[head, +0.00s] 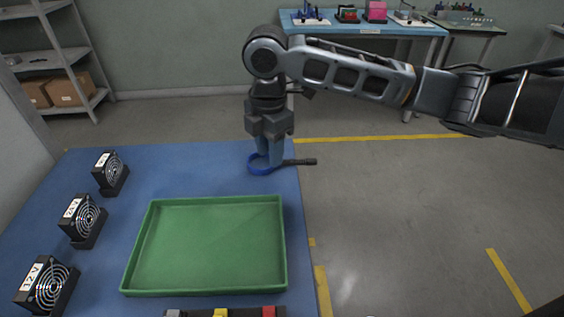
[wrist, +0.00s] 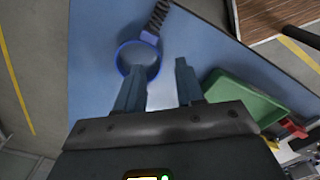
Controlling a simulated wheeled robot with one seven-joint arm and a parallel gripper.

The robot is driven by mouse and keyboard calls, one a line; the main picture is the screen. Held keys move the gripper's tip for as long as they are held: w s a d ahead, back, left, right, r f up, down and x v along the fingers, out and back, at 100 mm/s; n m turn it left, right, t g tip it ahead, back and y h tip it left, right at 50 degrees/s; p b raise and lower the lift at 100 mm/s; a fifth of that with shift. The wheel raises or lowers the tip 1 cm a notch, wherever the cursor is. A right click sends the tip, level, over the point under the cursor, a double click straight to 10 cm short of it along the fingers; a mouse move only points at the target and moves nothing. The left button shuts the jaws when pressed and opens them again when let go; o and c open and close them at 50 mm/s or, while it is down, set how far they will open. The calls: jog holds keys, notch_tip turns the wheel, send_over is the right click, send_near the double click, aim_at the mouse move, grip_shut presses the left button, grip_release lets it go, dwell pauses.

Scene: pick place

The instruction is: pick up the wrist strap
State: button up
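The wrist strap is a blue ring-shaped band (head: 260,172) with a dark cord. It lies near the far right corner of the blue table (head: 210,170), and its cord reaches past the table's right edge. In the wrist view, the band shows with its blue clasp (wrist: 149,38) and coiled dark cord. My gripper (head: 269,160) points down at the band. In the wrist view its two fingers (wrist: 160,66) are apart with nothing held between them. The left finger overlaps the band's ring and the right finger is outside it. I cannot tell whether a finger touches the band.
A green tray (head: 283,240) stands on the table in front of the gripper. Several black fans, one of them the near fan (head: 48,288), line the left side. Small coloured items (head: 221,313) sit at the near edge. Open floor lies to the right.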

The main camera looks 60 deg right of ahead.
aim_at(269, 167)
jog(key=shift+w+f, duration=0.1)
jog(key=shift+f, duration=1.9)
jog(key=shift+c, duration=0.2)
grip_shut()
